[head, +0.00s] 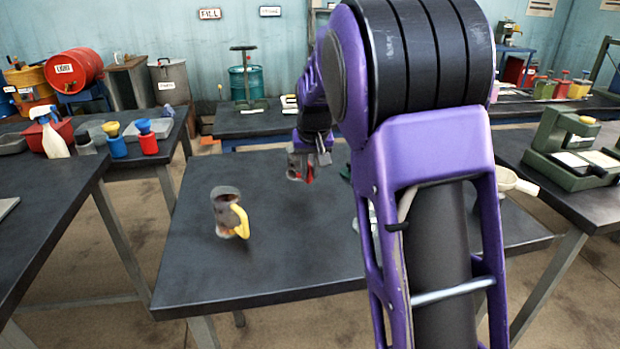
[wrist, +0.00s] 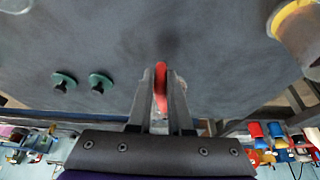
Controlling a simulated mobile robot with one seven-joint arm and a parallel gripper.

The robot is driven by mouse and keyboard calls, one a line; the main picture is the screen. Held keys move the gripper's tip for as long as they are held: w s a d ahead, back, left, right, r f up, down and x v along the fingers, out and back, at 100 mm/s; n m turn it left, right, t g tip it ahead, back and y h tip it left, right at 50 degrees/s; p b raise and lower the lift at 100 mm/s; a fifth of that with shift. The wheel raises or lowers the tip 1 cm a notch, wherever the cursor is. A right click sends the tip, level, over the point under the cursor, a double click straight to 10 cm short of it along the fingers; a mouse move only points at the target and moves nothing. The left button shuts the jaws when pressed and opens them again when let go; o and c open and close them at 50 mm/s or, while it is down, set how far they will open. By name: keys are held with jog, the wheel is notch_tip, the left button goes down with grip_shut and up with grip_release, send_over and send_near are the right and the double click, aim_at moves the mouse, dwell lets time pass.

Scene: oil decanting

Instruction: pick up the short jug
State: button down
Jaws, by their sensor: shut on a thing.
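The short jug (head: 294,173) is a small greyish vessel with a red handle, at the far part of the middle table in the head view. My gripper (head: 318,160) is at its right side, with the fingers shut on the red handle. In the wrist view the red handle (wrist: 161,88) sits between the two fingers (wrist: 161,97). The jug's body is mostly hidden in both views. I cannot tell whether its base touches the table.
A taller grey jug (head: 226,208) with a yellow handle stands upright on the middle table (head: 190,275), left of my gripper. Two green pieces with dark knobs (wrist: 65,82) lie on the table in the wrist view. The front left tabletop is clear. My arm hides much of the right.

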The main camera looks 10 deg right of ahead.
jog(key=shift+r+p, duration=0.3)
jog(key=shift+r, duration=1.75)
jog(key=shift+r, duration=0.1)
dwell(1.5)
